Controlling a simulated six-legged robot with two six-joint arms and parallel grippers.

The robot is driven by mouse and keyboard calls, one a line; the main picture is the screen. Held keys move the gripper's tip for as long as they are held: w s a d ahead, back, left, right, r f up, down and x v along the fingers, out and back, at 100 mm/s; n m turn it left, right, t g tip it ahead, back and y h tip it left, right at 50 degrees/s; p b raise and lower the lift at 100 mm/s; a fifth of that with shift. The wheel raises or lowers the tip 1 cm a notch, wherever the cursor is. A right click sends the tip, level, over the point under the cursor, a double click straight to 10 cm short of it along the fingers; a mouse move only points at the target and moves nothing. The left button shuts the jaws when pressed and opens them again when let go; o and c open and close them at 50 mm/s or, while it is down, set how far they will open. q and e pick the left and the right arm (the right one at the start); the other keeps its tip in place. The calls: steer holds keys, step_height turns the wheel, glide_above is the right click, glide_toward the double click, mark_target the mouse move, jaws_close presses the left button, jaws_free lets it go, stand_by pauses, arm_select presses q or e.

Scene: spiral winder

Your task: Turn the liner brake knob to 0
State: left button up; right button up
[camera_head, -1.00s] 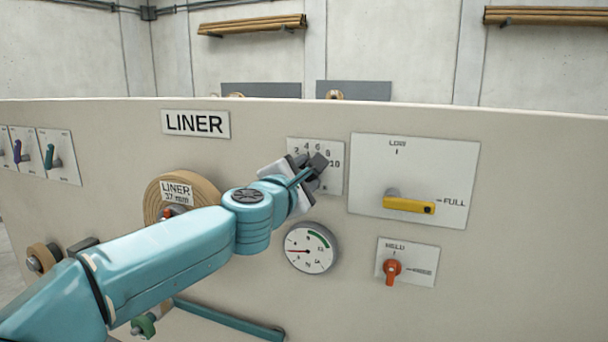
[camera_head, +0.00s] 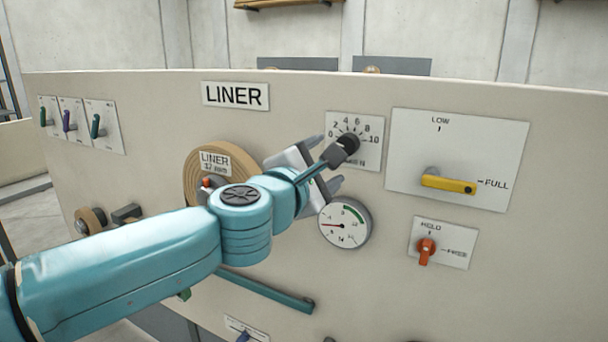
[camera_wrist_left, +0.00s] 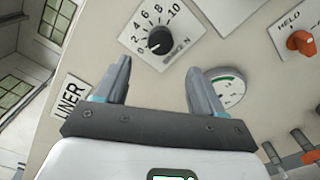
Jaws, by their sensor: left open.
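The liner brake knob is a small black round knob (camera_wrist_left: 160,42) on a white plate (camera_wrist_left: 174,57) with a scale from 0 to 10. In the wrist view its small pale mark points to the lower left, toward the 0. My left gripper (camera_head: 322,166) is at the plate's lower left. In the wrist view its fingers (camera_wrist_left: 158,68) are spread and empty, with the knob beyond their tips. My right gripper is out of view.
A round gauge (camera_head: 345,223) sits just below the gripper. A yellow lever (camera_head: 448,184) and an orange HOLD knob (camera_head: 427,249) are to the right. A liner roll (camera_head: 198,171) sticks out behind my arm. Several small levers are at far left.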

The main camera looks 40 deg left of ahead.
arm_select(q)
steer(key=p+v, duration=0.1)
steer(key=v, duration=0.6)
stand_by(0.3)
steer(key=w+d+f+m+g, duration=0.15)
steer(key=w+f, duration=0.25)
steer(key=f, duration=0.4)
steer(key=w+d+f+m+g, duration=0.1)
steer(key=w+f+g, duration=0.2)
steer(key=w+f, duration=0.3)
steer(key=d+f+m+g+h+p, duration=0.1)
steer(key=d+f+m+g+h, duration=0.2)
steer(key=f, duration=1.9)
steer(key=s+d+f+m+g, duration=0.2)
steer(key=s+f+m, duration=0.1)
steer(key=f, duration=0.4)
steer(key=s+d+f+m+g, duration=0.2)
steer(key=f+m, duration=0.1)
steer(key=f, duration=0.3)
steer(key=s+d+f+m+g+h, duration=0.2)
steer(key=s+d+f+m, duration=0.3)
steer(key=s, duration=0.4)
steer(key=s+d+f+m+g+h, duration=0.3)
steer(key=s+d+f+m, duration=0.2)
steer(key=s+f+m, duration=0.2)
steer(key=shift+s+d+f+m+g+p, duration=0.3)
steer(key=shift+s+m, duration=0.35)
steer(key=shift+s, duration=0.5)
